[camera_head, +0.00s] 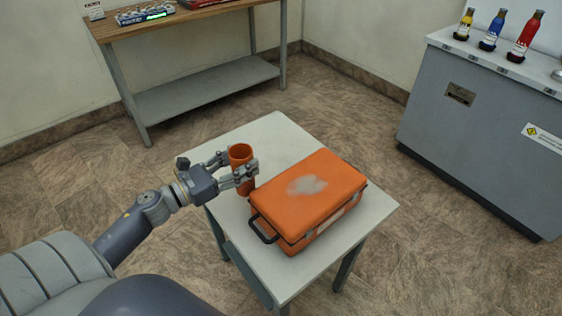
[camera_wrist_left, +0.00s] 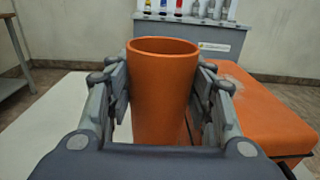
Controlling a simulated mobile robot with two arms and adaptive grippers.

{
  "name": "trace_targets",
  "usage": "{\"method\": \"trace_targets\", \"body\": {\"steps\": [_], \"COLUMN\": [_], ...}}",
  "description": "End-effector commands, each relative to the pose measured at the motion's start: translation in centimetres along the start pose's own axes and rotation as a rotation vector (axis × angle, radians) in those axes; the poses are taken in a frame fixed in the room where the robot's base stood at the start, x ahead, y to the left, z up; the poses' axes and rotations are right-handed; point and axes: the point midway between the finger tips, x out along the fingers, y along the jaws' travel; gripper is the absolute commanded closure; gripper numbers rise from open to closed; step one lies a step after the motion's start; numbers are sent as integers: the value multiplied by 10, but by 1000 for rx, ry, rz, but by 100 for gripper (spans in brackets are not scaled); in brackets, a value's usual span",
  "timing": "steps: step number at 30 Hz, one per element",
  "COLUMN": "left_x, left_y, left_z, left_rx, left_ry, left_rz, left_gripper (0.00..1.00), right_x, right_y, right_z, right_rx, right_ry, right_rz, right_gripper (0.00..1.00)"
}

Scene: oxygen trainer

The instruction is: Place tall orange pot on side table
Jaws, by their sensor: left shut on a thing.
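The tall orange pot (camera_head: 241,155) is an open-topped cylinder at the left side of the side table (camera_head: 275,126), next to an orange case. My left gripper (camera_head: 243,172) is shut on the pot, with a finger on each side of it. The left wrist view shows the pot (camera_wrist_left: 163,95) upright between the fingers, its rim facing up. The pot's base is hidden, so I cannot tell whether it touches the tabletop. My right gripper is not in view.
The orange case (camera_head: 308,193) with a black handle fills much of the tabletop, close to the right of the pot. The far corner of the table is bare. A workbench (camera_head: 205,95) stands behind, and a grey cabinet (camera_head: 480,130) with several bottles stands at right.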

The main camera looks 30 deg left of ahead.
Motion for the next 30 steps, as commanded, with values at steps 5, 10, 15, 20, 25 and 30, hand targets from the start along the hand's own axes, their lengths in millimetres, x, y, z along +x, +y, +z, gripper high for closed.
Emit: {"method": "trace_targets", "body": {"steps": [5, 10, 15, 20, 25, 30], "left_x": [42, 77, 107, 122, 124, 124], "left_y": [4, 6, 8, 9, 9, 9], "left_z": [-2, -6, -10, -11, -21, -44], "left_rx": [3, 3, 1, 2, 1, 0], "left_ry": [-3, -3, -1, 0, 2, 1], "left_rz": [0, 1, 2, 2, 2, 2], "left_gripper": [76, 76, 76, 76, 76, 76], "right_x": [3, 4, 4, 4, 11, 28], "right_y": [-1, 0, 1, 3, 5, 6], "right_z": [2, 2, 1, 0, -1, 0], "right_rx": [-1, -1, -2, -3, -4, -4], "right_ry": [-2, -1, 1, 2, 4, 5], "right_rz": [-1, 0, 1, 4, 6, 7], "right_gripper": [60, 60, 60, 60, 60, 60]}}
